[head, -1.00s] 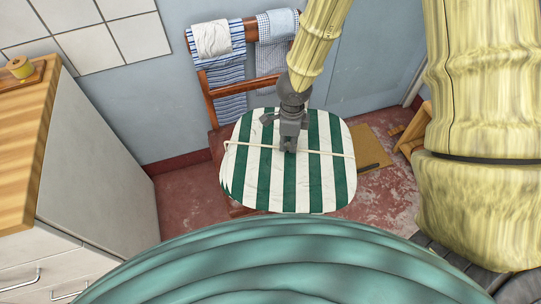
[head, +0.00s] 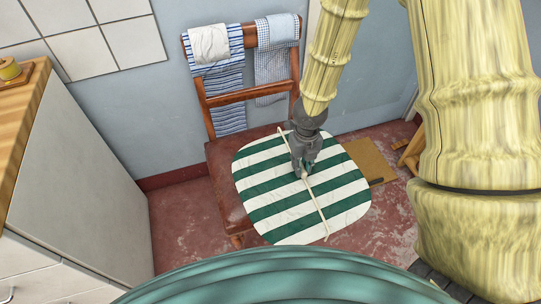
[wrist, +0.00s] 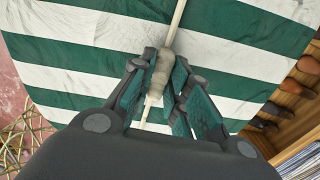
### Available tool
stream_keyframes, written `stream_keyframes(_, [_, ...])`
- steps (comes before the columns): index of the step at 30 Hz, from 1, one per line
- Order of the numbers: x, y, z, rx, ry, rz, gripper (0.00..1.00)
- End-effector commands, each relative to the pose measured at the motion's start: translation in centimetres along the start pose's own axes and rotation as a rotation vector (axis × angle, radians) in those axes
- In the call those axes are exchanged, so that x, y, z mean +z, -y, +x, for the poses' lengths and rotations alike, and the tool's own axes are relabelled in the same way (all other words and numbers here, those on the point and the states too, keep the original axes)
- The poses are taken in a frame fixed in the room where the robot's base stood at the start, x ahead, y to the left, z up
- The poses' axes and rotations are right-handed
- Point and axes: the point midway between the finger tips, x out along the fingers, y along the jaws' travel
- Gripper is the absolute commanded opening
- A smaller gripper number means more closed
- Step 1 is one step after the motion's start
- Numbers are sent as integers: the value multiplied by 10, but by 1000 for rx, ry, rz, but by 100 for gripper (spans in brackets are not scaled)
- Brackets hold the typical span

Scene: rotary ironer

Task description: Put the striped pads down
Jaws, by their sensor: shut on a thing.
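The green-and-white striped pads (head: 268,213) show as one rounded stack with a pale cord (head: 320,214) across the top. My gripper (head: 304,172) is above the middle of the pads and shut on the cord. In the wrist view my gripper (wrist: 160,80) has its fingers closed around a bunched, whitish part of the cord (wrist: 177,20), with the striped pads (wrist: 85,52) just beyond. The pads overlap the seat of a wooden chair (head: 222,165) in the head view. I cannot tell whether they touch it. How many pads there are is hidden.
The chair's back carries a striped towel (head: 228,105), a white cloth (head: 209,44) and a checked towel (head: 272,65). A cabinet with a wooden top (head: 22,100) stands at left. A tan mat (head: 370,160) and a wooden rack (head: 411,150) are at right.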

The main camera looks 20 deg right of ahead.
Motion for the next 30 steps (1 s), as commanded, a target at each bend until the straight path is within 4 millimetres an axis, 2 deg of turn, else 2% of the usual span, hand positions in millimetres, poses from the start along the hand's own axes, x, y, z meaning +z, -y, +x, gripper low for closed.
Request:
stream_keyframes(21, [119, -43, 10, 2, 2, -1, 0])
stream_keyframes(24, [131, -47, 11, 1, 2, -2, 0])
stream_keyframes(30, [140, -51, 13, 1, 0, -3, 0])
